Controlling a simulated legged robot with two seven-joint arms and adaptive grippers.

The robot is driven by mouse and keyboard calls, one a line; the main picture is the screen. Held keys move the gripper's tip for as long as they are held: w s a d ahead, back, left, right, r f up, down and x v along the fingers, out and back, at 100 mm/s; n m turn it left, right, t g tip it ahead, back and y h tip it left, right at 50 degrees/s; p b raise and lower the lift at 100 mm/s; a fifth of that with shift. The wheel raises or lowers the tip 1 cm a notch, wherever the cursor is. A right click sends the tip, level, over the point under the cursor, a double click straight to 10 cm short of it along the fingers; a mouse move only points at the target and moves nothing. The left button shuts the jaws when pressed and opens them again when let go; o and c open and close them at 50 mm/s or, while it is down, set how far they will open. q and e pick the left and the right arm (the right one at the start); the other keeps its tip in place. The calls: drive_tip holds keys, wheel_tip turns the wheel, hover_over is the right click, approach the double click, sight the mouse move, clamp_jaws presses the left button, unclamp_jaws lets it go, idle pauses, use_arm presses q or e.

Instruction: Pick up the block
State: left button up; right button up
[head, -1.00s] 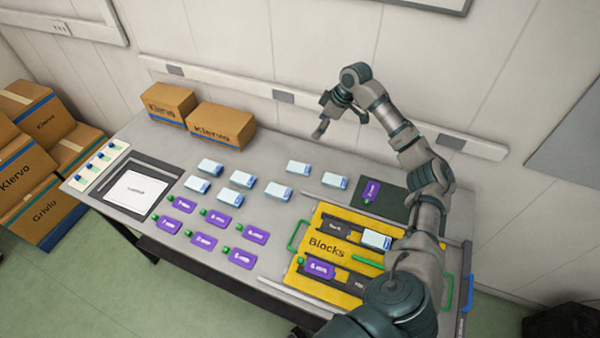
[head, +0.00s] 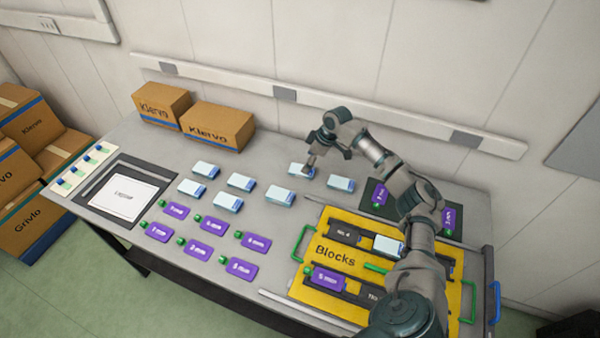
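Several white blocks with blue ends lie on the grey table. One block (head: 299,170) at the back is partly covered by a finger of my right gripper (head: 326,161). The gripper's fingers look spread and empty, over or just beside this block; contact cannot be told. Another block (head: 341,183) lies just to its right, and one (head: 279,195) lies in front. More blocks (head: 206,169) are to the left. One block (head: 388,244) sits in the yellow tray marked Blocks (head: 335,255). My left gripper is not in view.
A dark mat (head: 414,207) at right holds two purple bottles. Cardboard boxes (head: 217,127) stand at the back left. A framed white sheet (head: 124,191) lies at left.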

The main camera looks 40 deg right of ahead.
sight(294, 169)
drive_tip(key=f, duration=0.2)
drive_tip(key=w+f, duration=0.1)
drive_tip(key=f, duration=0.1)
drive_tip(key=w+f+b, duration=0.1)
drive_tip(key=f, duration=0.1)
drive_tip(key=shift+w+d, duration=0.15)
drive_tip(key=shift+a+r, duration=0.2)
drive_tip(key=shift+a, duration=0.15)
drive_tip(key=shift+c, duration=0.2)
drive_tip(key=shift+a, duration=0.1)
drive_tip(key=c, duration=1.2)
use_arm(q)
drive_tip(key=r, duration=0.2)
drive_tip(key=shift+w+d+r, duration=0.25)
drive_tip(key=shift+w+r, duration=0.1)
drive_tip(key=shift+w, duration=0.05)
